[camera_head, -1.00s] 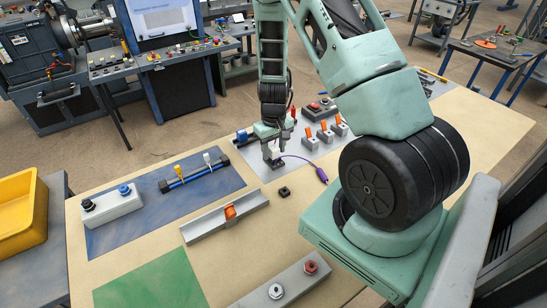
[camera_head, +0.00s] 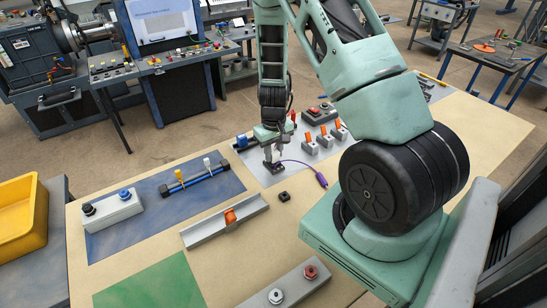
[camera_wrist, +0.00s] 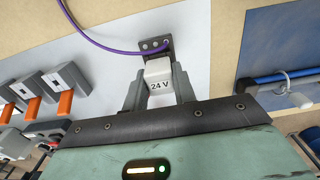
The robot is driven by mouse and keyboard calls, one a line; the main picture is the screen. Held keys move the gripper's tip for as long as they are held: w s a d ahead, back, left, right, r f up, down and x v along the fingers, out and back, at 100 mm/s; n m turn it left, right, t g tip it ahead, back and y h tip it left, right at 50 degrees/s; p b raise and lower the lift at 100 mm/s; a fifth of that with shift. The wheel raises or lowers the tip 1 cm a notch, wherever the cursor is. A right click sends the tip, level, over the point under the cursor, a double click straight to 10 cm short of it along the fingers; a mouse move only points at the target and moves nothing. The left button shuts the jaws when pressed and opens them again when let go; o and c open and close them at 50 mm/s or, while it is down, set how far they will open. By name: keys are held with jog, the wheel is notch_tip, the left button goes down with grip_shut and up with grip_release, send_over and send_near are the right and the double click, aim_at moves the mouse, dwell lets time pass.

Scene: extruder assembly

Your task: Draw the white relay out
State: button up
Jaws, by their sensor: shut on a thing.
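The white relay (camera_wrist: 158,72), marked "24 V", is between the two fingers of my gripper (camera_wrist: 159,88) in the wrist view. The fingers are shut on its sides. The relay stands over the dark socket (camera_wrist: 153,46), whose two screw terminals show beyond it. I cannot tell whether the relay is fully seated or slightly raised. In the head view my gripper (camera_head: 270,152) points down at the socket (camera_head: 272,166) on the grey plate, and the fingers hide most of the relay. A purple cable (camera_head: 303,164) runs from the socket to the right.
Orange-levered switches (camera_head: 325,137) stand right of the socket, with a red button box (camera_head: 320,112) behind. A blue bar with clips (camera_head: 194,177) lies left. A small black block (camera_head: 284,196) and a grey rail (camera_head: 200,234) with an orange part lie in front.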

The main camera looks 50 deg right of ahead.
jog(key=shift+r+p, duration=2.7)
jog(key=shift+r, duration=0.85)
